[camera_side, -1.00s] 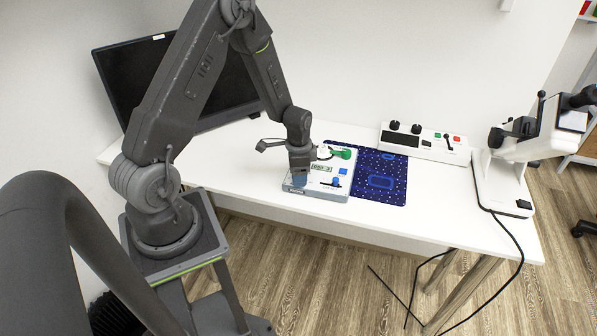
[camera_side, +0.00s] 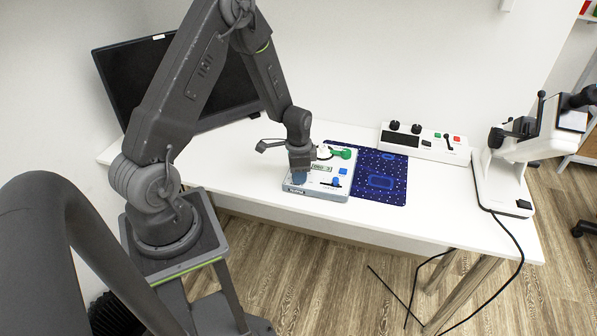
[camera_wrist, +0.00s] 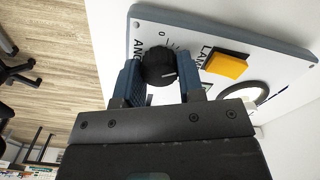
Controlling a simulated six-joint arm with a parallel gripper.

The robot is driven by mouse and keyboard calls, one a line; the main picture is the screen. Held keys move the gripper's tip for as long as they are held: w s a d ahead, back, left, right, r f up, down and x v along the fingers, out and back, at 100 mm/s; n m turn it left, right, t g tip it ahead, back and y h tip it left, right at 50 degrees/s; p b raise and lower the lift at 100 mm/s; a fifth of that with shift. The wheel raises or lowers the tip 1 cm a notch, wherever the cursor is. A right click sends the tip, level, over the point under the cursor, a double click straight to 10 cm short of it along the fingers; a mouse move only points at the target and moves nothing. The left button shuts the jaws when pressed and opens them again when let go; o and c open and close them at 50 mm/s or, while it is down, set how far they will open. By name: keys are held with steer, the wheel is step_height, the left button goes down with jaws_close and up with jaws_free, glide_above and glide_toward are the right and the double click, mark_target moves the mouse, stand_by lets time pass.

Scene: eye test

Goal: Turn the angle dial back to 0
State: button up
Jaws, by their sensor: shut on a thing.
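The angle dial is a round black knob (camera_wrist: 158,66) on a light panel (camera_wrist: 285,52), in the wrist view. A 0 and scale ticks are printed by it, and part of the angle label shows. A white pointer line on the knob points away from the 0, toward the right finger. My gripper (camera_wrist: 159,72) has its blue fingers on either side of the knob and is shut on it. In the side view my gripper (camera_side: 300,175) is down at the left part of the instrument box (camera_side: 325,195), hiding the dial there.
A yellow button (camera_wrist: 227,65) sits close to the right finger. The box also has a small display (camera_side: 321,167) and a blue button (camera_side: 343,171). A dark blue mat (camera_side: 393,188), a white control box (camera_side: 425,146) and a monitor (camera_side: 215,85) share the white table (camera_side: 440,200).

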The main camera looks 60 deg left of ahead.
steer(key=n, duration=0.5)
steer(key=shift+n, duration=0.4)
steer(key=n, duration=0.5)
steer(key=shift+a+n, duration=0.1)
steer(key=shift+n, duration=0.2)
steer(key=o, duration=0.9)
step_height(320, 180, up, 14)
steer(key=shift+a+f, duration=0.1)
